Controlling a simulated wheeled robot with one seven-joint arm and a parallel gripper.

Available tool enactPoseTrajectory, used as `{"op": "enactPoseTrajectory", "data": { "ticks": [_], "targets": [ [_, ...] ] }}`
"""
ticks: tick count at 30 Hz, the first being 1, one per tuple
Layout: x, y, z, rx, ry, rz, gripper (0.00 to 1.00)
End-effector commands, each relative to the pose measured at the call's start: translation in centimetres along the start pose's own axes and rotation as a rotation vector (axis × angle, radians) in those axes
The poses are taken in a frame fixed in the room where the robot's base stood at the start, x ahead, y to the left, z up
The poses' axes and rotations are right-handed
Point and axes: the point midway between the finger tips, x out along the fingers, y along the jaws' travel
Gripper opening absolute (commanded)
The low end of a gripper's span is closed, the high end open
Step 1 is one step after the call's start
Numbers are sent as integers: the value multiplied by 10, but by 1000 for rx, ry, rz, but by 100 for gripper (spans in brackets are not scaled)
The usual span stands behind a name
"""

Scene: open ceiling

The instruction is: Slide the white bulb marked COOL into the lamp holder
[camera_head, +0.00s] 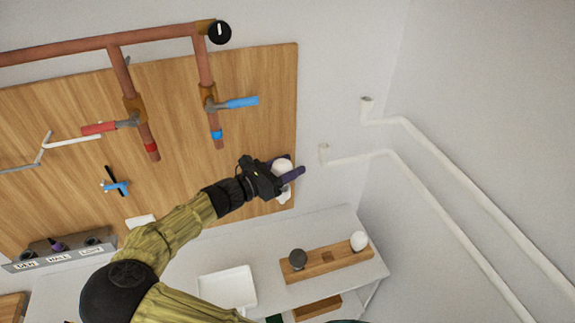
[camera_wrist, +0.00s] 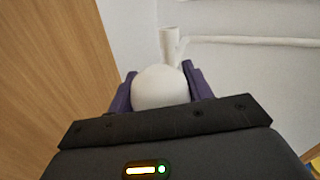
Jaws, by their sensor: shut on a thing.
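My gripper (camera_head: 284,170), with purple fingers, is shut on a rounded white bulb (camera_wrist: 160,88), holding it in front of the lower right edge of the wooden board. The bulb also shows between the fingers in the head view (camera_head: 283,166). No marking on it can be read. A white part (camera_head: 284,194) shows just below the fingers; I cannot tell whether it is the bulb's base or a holder. A white cup-like pipe end (camera_head: 323,152) is on the wall to the right, and shows beyond the bulb in the wrist view (camera_wrist: 169,42). Which part is the lamp holder is unclear.
A wooden rack (camera_head: 327,262) on the white shelf (camera_head: 375,268) holds a dark bulb (camera_head: 298,258) and another white bulb (camera_head: 359,240), with an empty square hole between. A white tray (camera_head: 228,287) lies left of it. Copper pipes (camera_head: 205,60) with valves cross the board (camera_head: 265,100).

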Motion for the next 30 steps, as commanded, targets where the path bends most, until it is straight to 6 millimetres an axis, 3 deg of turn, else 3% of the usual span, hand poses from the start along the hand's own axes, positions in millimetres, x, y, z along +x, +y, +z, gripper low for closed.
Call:
{"op": "enactPoseTrajectory", "data": {
  "ticks": [22, 23, 24, 27, 30],
  "targets": [
    [0, 2, -15, 0, 0, 0, 28],
    [0, 2, -15, 0, 0, 0, 52],
    [0, 2, -15, 1, 0, 0, 60],
    [0, 2, -15, 0, 0, 0, 76],
    [0, 2, -15, 0, 0, 0, 76]
  ]
}}
